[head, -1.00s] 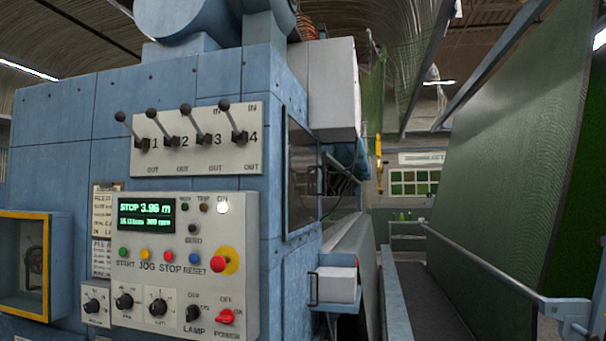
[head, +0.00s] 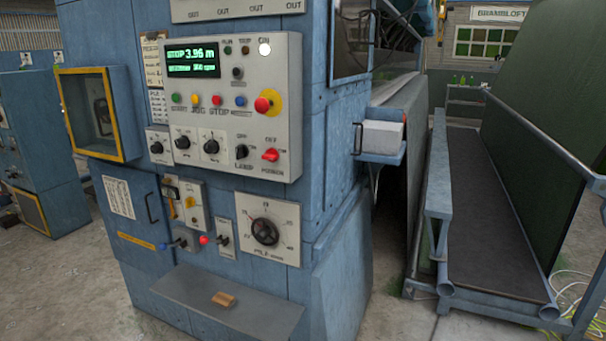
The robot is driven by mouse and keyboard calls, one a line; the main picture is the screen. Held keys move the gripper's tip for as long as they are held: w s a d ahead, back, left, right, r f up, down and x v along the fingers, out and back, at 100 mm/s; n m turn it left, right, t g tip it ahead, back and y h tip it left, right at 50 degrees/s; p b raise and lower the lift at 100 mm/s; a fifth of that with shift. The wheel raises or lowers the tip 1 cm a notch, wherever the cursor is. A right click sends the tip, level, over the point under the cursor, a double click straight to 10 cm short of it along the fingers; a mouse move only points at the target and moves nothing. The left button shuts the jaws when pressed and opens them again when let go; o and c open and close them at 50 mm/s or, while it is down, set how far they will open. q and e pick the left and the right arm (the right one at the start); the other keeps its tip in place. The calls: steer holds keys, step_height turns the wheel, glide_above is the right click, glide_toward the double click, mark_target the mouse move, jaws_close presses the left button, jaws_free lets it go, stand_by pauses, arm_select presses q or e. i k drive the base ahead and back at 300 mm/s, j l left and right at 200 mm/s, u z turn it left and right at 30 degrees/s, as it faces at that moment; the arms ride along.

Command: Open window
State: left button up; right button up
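Several window-like things show, and I cannot tell which one the task means. A yellow-framed window box (head: 90,107) stands out from the left of the blue machine's front, with a dark part visible behind its pane. A dark-framed pane (head: 352,42) is on the machine's right side, cut off by the top edge. A wall window (head: 482,43) with green panes is far back at the upper right and looks closed. Neither of my grippers is in view.
The control panel (head: 236,105) has a lit display, buttons and knobs. Below are a large dial (head: 266,231) and a grey shelf (head: 225,300) holding a small wooden block (head: 223,299). A railed walkway (head: 485,215) runs along the right. Concrete floor lies left and right of the machine.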

mark_target(350, 40)
steer(key=i+l+u, duration=0.3)
steer(key=u, duration=0.15)
steer(key=i+l+u, duration=0.2)
steer(key=l+u, duration=0.3)
steer(key=i+l+u, duration=0.1)
steer(key=l, duration=0.35)
steer(key=i+l+u, duration=0.1)
steer(key=l, duration=0.35)
steer(key=i+l, duration=0.2)
steer(key=l, duration=0.25)
steer(key=i+l+u, duration=0.15)
steer(key=l, duration=0.3)
steer(key=i+l+u, duration=0.1)
steer(key=l, duration=0.35)
steer(key=l+u, duration=0.1)
steer(key=l, duration=0.4)
steer(key=i, duration=0.05)
